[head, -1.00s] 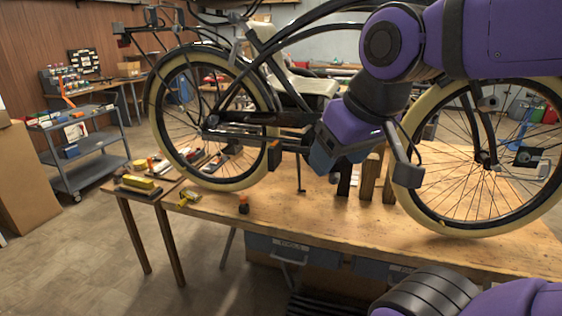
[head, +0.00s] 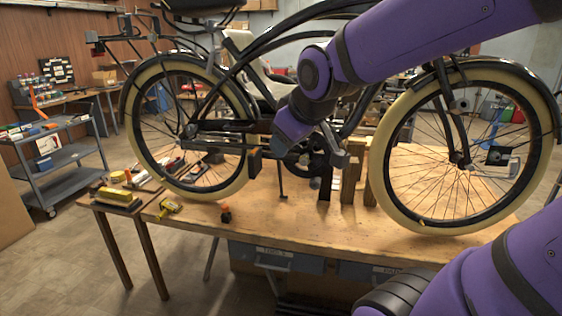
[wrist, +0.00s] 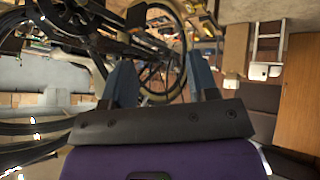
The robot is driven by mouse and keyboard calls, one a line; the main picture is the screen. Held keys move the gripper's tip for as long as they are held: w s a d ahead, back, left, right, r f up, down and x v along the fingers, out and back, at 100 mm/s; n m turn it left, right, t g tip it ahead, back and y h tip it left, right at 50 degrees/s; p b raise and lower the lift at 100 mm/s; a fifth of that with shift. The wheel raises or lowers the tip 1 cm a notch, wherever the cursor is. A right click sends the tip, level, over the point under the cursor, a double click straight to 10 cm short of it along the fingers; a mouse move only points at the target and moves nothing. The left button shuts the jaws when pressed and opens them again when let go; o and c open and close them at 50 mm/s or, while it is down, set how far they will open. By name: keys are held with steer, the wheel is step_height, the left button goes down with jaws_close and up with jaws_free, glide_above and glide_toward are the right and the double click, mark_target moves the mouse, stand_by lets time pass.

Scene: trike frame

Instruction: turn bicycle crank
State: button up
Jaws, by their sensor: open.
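A black cruiser bicycle (head: 300,62) with cream tyres stands upright on a wooden workbench. Its chainring (head: 320,160) is low at the middle of the frame, partly behind my arm. A dark block-shaped pedal (head: 255,163) stands out to the left of it; the crank arm is mostly hidden by my wrist. My purple arm reaches in from the upper right, its wrist in front of the crank area. In the wrist view, my gripper (wrist: 161,84) has two blue fingers wide apart with nothing held. The bicycle's frame and a wheel (wrist: 160,50) appear beyond them. Contact with the crank cannot be told.
The workbench (head: 300,228) carries a yellow tape measure (head: 171,206), a small black-and-orange object (head: 226,214) and tools at its left end. Wooden posts (head: 352,175) stand below the frame. A grey cart (head: 62,165) is at left. Open floor lies at front left.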

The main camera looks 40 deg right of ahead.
steer(key=w+d+f+n+t+h, duration=0.1)
steer(key=w+d+f+n+t, duration=0.35)
steer(key=w, duration=0.55)
steer(key=w+d+f+n+t, duration=0.1)
steer(key=w+d+f+n, duration=0.35)
steer(key=w+d, duration=0.4)
steer(key=w+d+f+n+t, duration=0.1)
steer(key=d+f+n+t, duration=0.25)
steer(key=f, duration=0.35)
steer(key=w+d+f+n+t, duration=0.1)
steer(key=d+f+n+t, duration=0.25)
steer(key=f, duration=0.45)
steer(key=shift+g+y, duration=0.35)
steer(key=shift+y, duration=0.05)
steer(key=w, duration=0.3)
steer(key=w+r, duration=0.1)
steer(key=w, duration=0.3)
steer(key=w+d+r, duration=0.1)
steer(key=w, duration=0.2)
steer(key=shift+w, duration=0.35)
jaws_close()
